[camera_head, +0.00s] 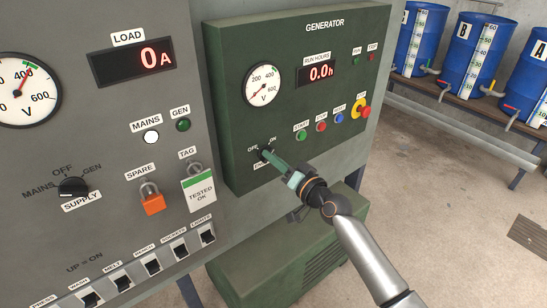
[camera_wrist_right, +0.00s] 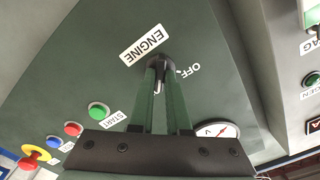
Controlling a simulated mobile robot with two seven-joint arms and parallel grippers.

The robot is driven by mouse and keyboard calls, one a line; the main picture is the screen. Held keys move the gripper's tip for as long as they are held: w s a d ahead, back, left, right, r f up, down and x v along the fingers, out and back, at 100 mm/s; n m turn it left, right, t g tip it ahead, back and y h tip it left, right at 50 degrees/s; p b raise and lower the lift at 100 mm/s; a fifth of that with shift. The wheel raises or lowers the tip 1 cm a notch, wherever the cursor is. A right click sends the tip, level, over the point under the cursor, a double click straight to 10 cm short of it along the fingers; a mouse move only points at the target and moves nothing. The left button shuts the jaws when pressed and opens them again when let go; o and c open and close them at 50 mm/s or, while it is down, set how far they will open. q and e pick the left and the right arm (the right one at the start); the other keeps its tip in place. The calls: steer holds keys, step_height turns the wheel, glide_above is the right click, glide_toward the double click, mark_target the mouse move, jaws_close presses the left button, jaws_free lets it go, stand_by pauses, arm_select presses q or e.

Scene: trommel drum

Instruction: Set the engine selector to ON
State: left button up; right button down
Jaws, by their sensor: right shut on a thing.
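The engine selector (camera_head: 265,149) is a small black knob on the green generator panel, between the OFF and ON labels and above the ENGINE label. In the wrist view the knob (camera_wrist_right: 157,62) sits between the fingertips, with the ENGINE label beside it and part of the OFF label showing. My right gripper (camera_head: 269,156) reaches it from the lower right, its green fingers shut on the knob. The fingers also show in the wrist view (camera_wrist_right: 158,72). They cover much of the knob, so I cannot tell where its pointer stands. My left gripper is not in view.
START (camera_head: 301,135), STOP (camera_head: 321,126) and RESET (camera_head: 339,117) buttons and a red emergency stop (camera_head: 361,111) lie right of the selector. The run-hours display (camera_head: 319,74) reads 0.0h. A grey supply panel (camera_head: 110,215) stands left. Blue barrels (camera_head: 474,50) stand at the back right.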

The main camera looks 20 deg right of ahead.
steer(key=shift+m, duration=0.5)
steer(key=c, duration=0.9)
jaws_free()
steer(key=shift+b+v, duration=0.3)
steer(key=shift+v, duration=6)
steer(key=s+a+f+n+g+h, duration=0.1)
steer(key=s+a+f+n+g, duration=0.1)
steer(key=s+f, duration=0.5)
steer(key=s+a+f+n+g+h+p, duration=0.1)
steer(key=s+a+f+n+g, duration=0.1)
steer(key=s+f, duration=0.5)
steer(key=s+a+f+n+g+h, duration=0.1)
steer(key=s+a+f+n+g, duration=0.1)
steer(key=s+f, duration=0.6)
step_height(320, 180, down, 5)
steer(key=shift+s+a+r+n+g+h, duration=0.15)
steer(key=shift+n+g+h, duration=0.25)
steer(key=shift+n+g, duration=0.35)
